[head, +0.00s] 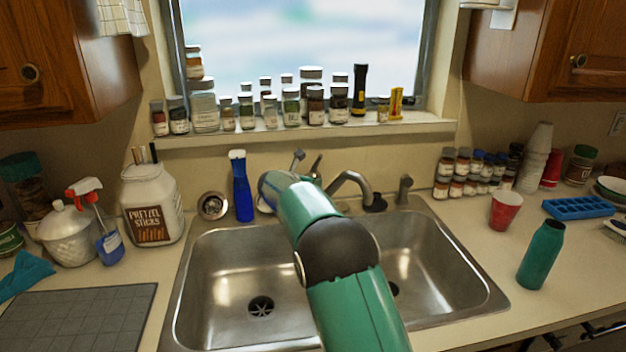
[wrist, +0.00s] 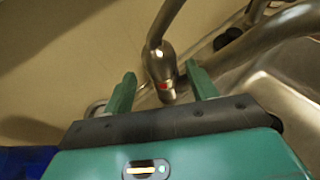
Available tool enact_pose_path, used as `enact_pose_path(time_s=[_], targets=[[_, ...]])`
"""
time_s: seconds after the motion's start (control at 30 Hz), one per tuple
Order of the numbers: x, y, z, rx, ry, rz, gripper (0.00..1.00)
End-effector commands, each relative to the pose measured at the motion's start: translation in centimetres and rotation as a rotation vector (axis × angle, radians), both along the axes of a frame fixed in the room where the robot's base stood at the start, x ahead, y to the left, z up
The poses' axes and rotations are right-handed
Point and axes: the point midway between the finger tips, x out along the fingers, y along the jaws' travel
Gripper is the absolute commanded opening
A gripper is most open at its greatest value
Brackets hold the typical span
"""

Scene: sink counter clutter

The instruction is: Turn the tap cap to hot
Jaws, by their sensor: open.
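The tap cap (wrist: 158,62) is a rounded metal piece with a lever rising from it and a red mark low on its front. In the wrist view it stands between the two green fingers of my gripper (wrist: 161,72), which are open on either side of it. I cannot tell whether either finger touches it. In the head view the tap lever (head: 317,166) shows behind the sink, beside the curved spout (head: 351,184). The spout also shows at the right of the wrist view (wrist: 235,68).
The double steel sink (head: 228,262) lies below my arm. A blue bottle (head: 242,188) stands just left of the tap. Jars line the window sill (head: 300,134). A red cup (head: 505,210) and a green bottle (head: 541,254) stand on the right counter.

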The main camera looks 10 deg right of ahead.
Motion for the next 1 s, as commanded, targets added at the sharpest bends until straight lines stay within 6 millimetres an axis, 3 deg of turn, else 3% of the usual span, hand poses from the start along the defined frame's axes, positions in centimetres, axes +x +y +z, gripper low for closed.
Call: enact_pose_path(time_s=[0.33,0.77,0.93,1.0], targets=[[4.6,-2.7,-2.4,0.003,0.0,-0.002,0.58],[5.6,-3.3,-2.7,0.002,0.001,-0.001,0.58],[5.6,-3.3,-2.7,0.002,0.001,-0.001,0.28],[5.6,-3.3,-2.7,0.002,0.001,-0.001,0.26]])
